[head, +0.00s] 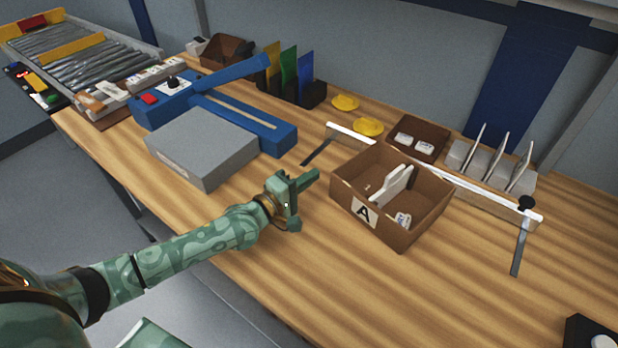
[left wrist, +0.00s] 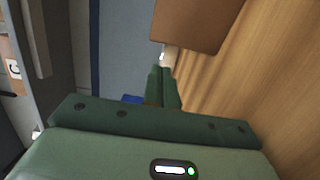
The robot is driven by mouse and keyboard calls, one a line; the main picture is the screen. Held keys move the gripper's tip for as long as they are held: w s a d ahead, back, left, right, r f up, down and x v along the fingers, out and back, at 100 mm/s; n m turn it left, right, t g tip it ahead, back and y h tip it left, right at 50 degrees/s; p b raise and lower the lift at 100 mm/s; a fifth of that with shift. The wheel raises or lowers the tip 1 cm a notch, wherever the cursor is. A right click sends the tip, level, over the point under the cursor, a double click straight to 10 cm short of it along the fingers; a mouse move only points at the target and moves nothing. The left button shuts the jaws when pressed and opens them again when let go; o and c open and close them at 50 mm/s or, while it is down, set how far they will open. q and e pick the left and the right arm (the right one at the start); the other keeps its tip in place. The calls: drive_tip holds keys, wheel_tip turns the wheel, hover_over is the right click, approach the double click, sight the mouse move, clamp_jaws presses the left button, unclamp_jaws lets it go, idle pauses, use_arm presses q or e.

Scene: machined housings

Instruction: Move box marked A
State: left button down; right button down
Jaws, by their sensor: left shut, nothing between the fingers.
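The box marked A (head: 425,232) is an open brown box with a white label bearing a black A, standing on the wooden table in the head view. It holds white flat pieces and small white items. My left gripper (head: 306,180) is just left of the box, apart from it in the head view, with its fingers shut and empty. In the left wrist view the shut fingers (left wrist: 164,72) point toward a brown surface (left wrist: 200,20), which looks like a box side; no label shows on it. My right gripper is not in view.
A grey block (head: 205,145) and a blue fixture (head: 275,135) stand left of the gripper. A white rail (head: 450,178) runs behind the box, with a small brown tray (head: 420,133) and a slotted rack (head: 490,165) beyond.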

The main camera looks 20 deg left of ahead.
sight(348, 167)
use_arm(q)
drive_tip(key=b+x, duration=0.2)
drive_tip(key=x, duration=0.5)
drive_tip(key=shift+w+f, duration=0.15)
drive_tip(key=shift+w, duration=0.15)
drive_tip(key=d, duration=0.1)
drive_tip(key=d+p, duration=0.1)
drive_tip(key=shift+s+d+r, duration=0.2)
drive_tip(key=shift+s+d, duration=0.05)
drive_tip(key=shift+d, duration=0.1)
drive_tip(key=shift+s+d, duration=0.2)
drive_tip(key=shift+d, duration=0.4)
drive_tip(key=shift+w+d+f, duration=0.1)
drive_tip(key=shift+d+p, duration=0.7)
drive_tip(key=shift+d, duration=0.1)
drive_tip(key=shift+a, duration=0.15)
